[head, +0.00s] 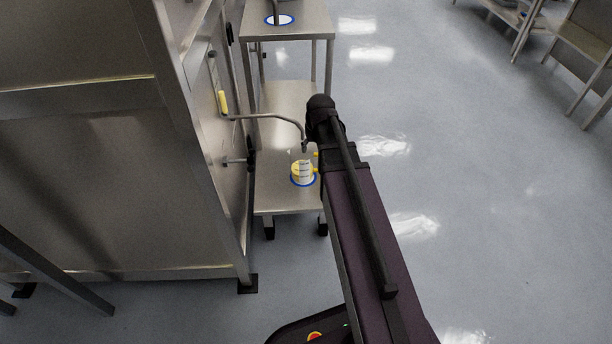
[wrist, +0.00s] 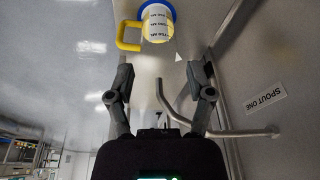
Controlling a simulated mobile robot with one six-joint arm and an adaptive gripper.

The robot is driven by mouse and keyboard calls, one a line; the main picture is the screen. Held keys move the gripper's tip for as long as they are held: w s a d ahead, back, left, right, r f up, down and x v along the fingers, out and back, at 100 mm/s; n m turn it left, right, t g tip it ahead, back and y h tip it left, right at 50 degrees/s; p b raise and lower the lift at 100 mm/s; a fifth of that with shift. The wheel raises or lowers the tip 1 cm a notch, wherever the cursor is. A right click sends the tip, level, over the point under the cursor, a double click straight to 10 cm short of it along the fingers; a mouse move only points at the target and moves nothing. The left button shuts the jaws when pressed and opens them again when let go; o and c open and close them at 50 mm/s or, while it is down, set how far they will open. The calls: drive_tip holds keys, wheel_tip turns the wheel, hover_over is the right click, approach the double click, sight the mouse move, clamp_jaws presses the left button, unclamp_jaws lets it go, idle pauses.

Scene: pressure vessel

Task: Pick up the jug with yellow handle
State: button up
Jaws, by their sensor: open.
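The jug with the yellow handle (head: 302,172) stands on a steel shelf at the side of the vessel, on a blue-ringed spot. In the wrist view the jug (wrist: 158,24) is at the top centre, with its yellow handle (wrist: 128,36) sticking out to the left. My gripper (wrist: 161,78) is open and empty, its two fingers pointing toward the jug but apart from it. In the head view my arm covers the gripper and part of the shelf's right side.
A bent spout pipe (head: 270,117) comes out from the vessel (head: 90,150) above the shelf (head: 285,200); it also shows between my fingers' right side in the wrist view (wrist: 215,130). A higher steel table (head: 300,30) stands behind.

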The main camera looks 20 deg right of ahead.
sight(310, 164)
drive_tip(key=w+d+f+t+b, duration=0.1)
drive_tip(key=w+d+f+b, duration=0.6)
drive_tip(key=d+f+b, duration=0.2)
drive_tip(key=shift+d+f+m+t+h, duration=0.3)
drive_tip(key=shift+d+f+t, duration=0.15)
drive_tip(key=shift+d, duration=0.4)
drive_tip(key=shift+f+b, duration=0.2)
drive_tip(key=shift+b, duration=0.15)
drive_tip(key=b+x, duration=0.7)
drive_tip(key=x, duration=0.1)
drive_tip(key=shift+f+b, duration=0.2)
drive_tip(key=shift+b, duration=0.15)
drive_tip(key=shift+a+b+x, duration=0.1)
drive_tip(key=shift+b+x, duration=1.1)
drive_tip(key=shift+x, duration=0.1)
drive_tip(key=shift+a+b+x, duration=0.15)
drive_tip(key=shift+b+x, duration=1.05)
drive_tip(key=shift+x, duration=0.1)
drive_tip(key=shift+c, duration=0.2)
